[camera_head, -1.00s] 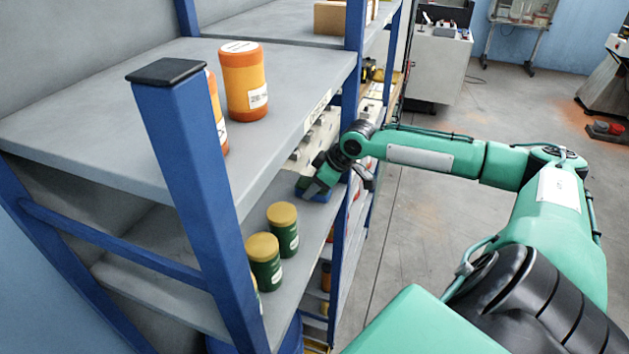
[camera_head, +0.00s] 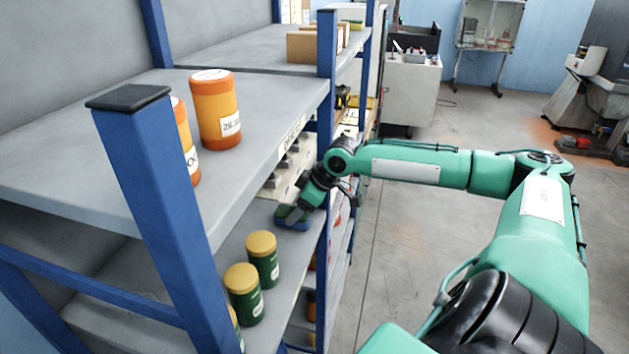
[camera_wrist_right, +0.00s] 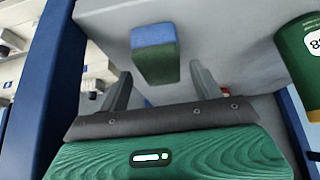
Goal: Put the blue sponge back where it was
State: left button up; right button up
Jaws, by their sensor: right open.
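The blue sponge (camera_head: 293,225) lies on the lower shelf (camera_head: 248,222) of the rack. In the right wrist view the sponge (camera_wrist_right: 155,55) is a block with a blue part and a dark green part, on the grey shelf surface. My right gripper (camera_head: 297,211) reaches in beside a blue post and partly covers the sponge. In the right wrist view its two fingers (camera_wrist_right: 160,72) are spread apart, with the sponge just beyond and between their tips. No finger is seen pressing on it. My left gripper is out of view.
Green jars with yellow lids (camera_head: 262,258) stand nearer on the same shelf. One jar (camera_wrist_right: 302,60) is at the right in the wrist view. Blue posts (camera_head: 325,110) and the upper shelf (camera_head: 120,170), carrying orange jars (camera_head: 216,112), bound the space. Grey blocks (camera_head: 285,165) stand behind the sponge.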

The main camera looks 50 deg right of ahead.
jog(key=b+v, duration=0.2)
jog(key=v, duration=0.2)
jog(key=shift+s+d+r, duration=0.1)
jog(key=shift+s+r, duration=0.1)
jog(key=shift+r, duration=0.05)
jog(key=shift+b+v, duration=0.8)
jog(key=shift+v, duration=1.6)
